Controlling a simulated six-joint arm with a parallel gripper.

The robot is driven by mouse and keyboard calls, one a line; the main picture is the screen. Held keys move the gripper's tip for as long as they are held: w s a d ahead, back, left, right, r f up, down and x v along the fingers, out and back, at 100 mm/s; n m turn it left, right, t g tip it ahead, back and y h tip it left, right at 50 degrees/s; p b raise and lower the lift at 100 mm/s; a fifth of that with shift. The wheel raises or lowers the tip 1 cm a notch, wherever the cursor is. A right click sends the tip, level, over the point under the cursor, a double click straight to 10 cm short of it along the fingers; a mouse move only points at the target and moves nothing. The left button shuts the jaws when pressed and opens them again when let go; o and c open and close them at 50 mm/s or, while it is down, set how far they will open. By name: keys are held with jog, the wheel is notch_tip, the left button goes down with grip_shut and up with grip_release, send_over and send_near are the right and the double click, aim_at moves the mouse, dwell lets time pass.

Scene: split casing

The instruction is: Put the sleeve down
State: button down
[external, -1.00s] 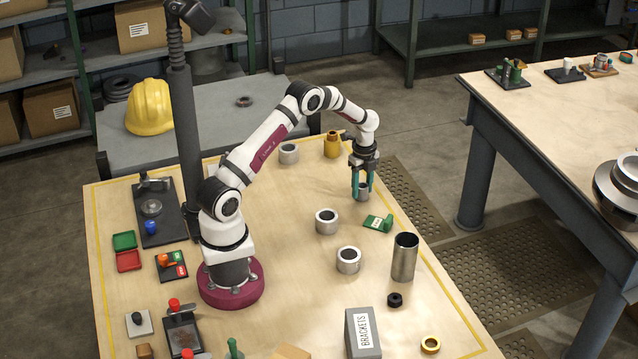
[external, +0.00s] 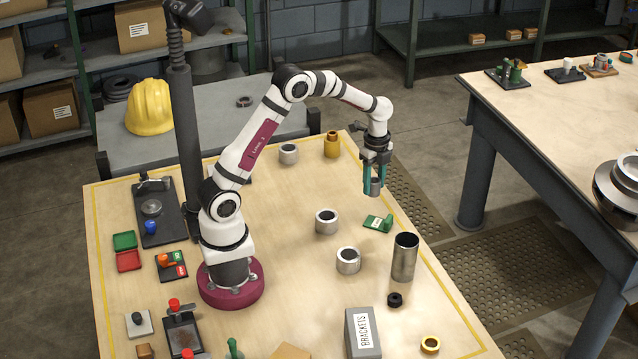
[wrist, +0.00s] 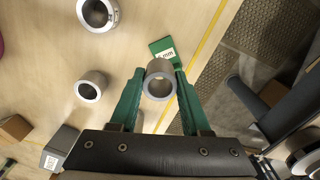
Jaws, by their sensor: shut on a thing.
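The sleeve (external: 375,187) is a short grey metal ring. My gripper (external: 374,186) has its green fingers shut on it, one on each side. The sleeve appears held above the table near its far right edge. In the wrist view the sleeve (wrist: 159,82) sits between the fingertips of my gripper (wrist: 157,82), with its open bore showing. A green labelled piece (external: 378,223) lies on the table near it, and its label shows beyond the sleeve in the wrist view (wrist: 163,48).
Similar grey rings stand on the table (external: 326,222), (external: 348,260), (external: 289,154). A tall steel cylinder (external: 404,257), a black ring (external: 395,300), a brass ring (external: 430,344) and a brackets box (external: 362,333) stand in front. A brass piece (external: 332,145) stands behind. Bare wood lies between.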

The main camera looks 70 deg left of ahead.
jog(key=s+a+n, duration=0.5)
jog(key=s+n, duration=0.1)
jog(key=s, duration=0.1)
jog(key=n, duration=0.9)
send_over(282, 199)
notch_tip(282, 199, down, 7)
jog(key=shift+d+r, duration=0.1)
jog(key=shift+r, duration=0.05)
notch_tip(282, 199, down, 4)
jog(key=shift+f, duration=0.1)
jog(key=shift+f, duration=0.1)
jog(key=shift+c, duration=1.8)
grip_release()
